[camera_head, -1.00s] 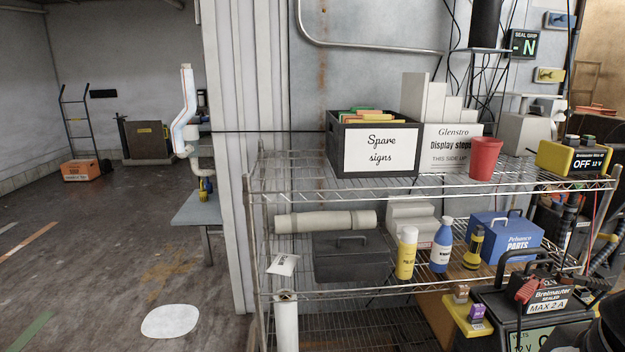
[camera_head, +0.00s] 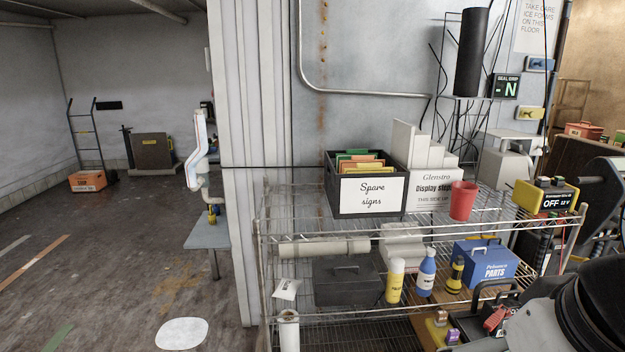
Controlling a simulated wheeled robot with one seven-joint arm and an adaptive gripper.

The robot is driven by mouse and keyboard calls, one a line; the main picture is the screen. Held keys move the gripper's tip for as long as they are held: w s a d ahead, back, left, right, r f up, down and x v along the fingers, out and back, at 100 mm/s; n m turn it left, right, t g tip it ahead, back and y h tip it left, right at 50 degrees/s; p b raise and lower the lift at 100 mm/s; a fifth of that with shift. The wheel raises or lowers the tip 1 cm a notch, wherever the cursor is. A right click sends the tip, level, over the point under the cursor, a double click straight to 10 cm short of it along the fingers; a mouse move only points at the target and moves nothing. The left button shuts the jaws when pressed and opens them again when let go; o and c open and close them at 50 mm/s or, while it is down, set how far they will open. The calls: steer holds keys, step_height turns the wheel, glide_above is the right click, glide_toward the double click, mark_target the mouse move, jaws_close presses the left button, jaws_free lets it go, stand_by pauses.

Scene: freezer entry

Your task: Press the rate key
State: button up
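No key marked "rate" can be read. A yellow and black box (camera_head: 546,197) with a display reading "OFF 12 V" stands at the right end of the rack's top shelf. Small dark keys (camera_head: 550,181) sit on its top; their markings are too small to read. A black-handled unit (camera_head: 493,318) is low at the right, largely hidden behind a grey and black arm part that appears to be mine. My gripper cannot be made out in this view.
The wire rack (camera_head: 330,238) holds a spare signs box (camera_head: 366,195), a red cup (camera_head: 462,201), bottles and a blue parts box (camera_head: 484,260). Open floor (camera_head: 100,260) lies left, with a small table (camera_head: 207,234).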

jaws_close()
stand_by(0.4)
stand_by(1.2)
